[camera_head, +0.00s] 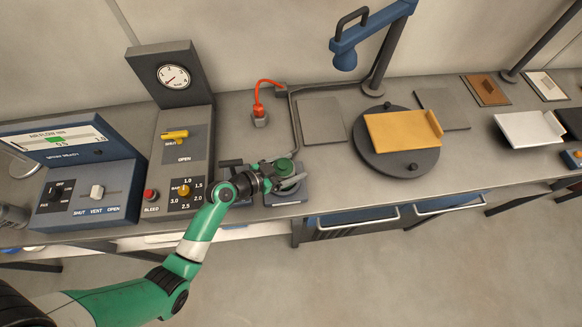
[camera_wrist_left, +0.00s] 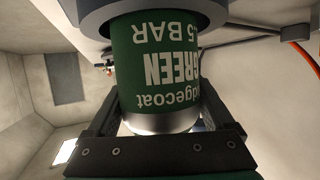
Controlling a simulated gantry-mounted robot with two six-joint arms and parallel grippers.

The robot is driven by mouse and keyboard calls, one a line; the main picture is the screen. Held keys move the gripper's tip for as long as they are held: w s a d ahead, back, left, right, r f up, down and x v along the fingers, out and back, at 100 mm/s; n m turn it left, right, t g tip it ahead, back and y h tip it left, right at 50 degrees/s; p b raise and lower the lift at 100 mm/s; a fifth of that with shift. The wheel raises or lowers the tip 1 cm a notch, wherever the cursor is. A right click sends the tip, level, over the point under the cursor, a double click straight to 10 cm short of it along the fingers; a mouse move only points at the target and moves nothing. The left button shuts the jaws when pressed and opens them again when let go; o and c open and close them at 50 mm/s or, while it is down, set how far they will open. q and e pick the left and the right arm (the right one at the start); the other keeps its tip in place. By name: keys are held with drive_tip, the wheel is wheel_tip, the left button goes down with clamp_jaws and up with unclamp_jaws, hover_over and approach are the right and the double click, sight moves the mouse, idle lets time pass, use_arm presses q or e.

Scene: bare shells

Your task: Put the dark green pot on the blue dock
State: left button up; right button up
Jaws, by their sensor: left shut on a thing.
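The dark green pot (camera_head: 284,164) is upright at the front of the bench in the head view. My left gripper (camera_head: 286,181) is shut on it. In the left wrist view the pot (camera_wrist_left: 160,62) is between the two fingers (camera_wrist_left: 162,112), its white label upside down and a silvery band near the gripper. A small blue-grey dock (camera_head: 287,198) lies under the pot and gripper, partly hidden. A round grey part (camera_wrist_left: 95,12) adjoins the pot's far end in the left wrist view. I cannot tell whether the pot bears fully on the dock. My right gripper is not seen.
A gauge panel (camera_head: 198,145) with knobs stands just left of my gripper, a blue control box (camera_head: 90,195) further left. A red plug (camera_head: 259,115) is behind. A round dark turntable (camera_head: 395,164) with a yellow tray (camera_head: 400,134) and a blue lamp arm (camera_head: 375,35) are to the right.

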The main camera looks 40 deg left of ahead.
use_arm(q)
drive_tip(key=o, duration=1.5)
drive_tip(key=shift+r, duration=0.15)
drive_tip(key=p+v, duration=0.6)
drive_tip(key=v, duration=0.6)
drive_tip(key=shift+a, duration=0.1)
drive_tip(key=shift+w, duration=0.1)
